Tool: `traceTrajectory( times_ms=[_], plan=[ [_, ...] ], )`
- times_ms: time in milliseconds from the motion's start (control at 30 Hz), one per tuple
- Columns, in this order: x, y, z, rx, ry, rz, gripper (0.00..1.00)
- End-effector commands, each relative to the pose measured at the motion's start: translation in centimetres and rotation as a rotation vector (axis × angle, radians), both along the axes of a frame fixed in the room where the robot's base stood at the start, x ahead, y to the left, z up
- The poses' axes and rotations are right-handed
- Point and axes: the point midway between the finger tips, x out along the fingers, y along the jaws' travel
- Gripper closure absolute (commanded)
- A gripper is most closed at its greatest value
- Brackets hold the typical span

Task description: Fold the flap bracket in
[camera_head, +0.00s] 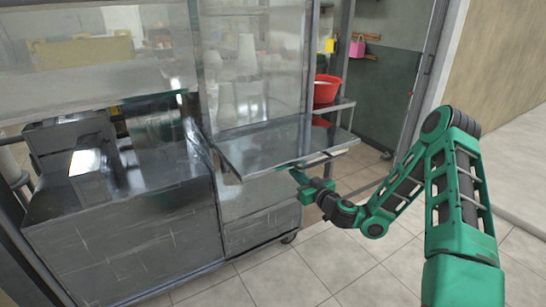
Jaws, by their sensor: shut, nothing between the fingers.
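The metal flap (280,146) sticks out level from the front of the sugarcane press cart, at its right part. A thin bar that looks like the flap bracket (318,161) shows under the flap's right front edge; most of the bracket is hidden by the flap. My gripper (297,176) is shut and empty, just below the flap's front edge and near this bar. I cannot tell whether the fingers touch the bracket or the flap.
The cart body (130,245) stands on casters at the left. A red basin (326,88) sits on a metal rack behind the flap. Glass panels rise above the cart. The tiled floor (300,275) in front is clear. A door frame (425,75) stands at the right.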

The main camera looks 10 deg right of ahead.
Motion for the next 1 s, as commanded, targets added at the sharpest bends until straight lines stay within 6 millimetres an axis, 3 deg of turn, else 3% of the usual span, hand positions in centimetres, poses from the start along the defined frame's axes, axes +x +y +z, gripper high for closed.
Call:
traceTrajectory(
  times_ms=[267, 800, 1000],
  plan=[
    [0.8, 0.0, 1.2, 0.0, -0.037, 0.0, 1.0],
    [9.9, 2.9, 1.2, 0.001, -0.036, -0.001, 1.0],
    [12.2, 3.6, 1.2, 0.0, -0.035, -0.001, 1.0]
  ],
)
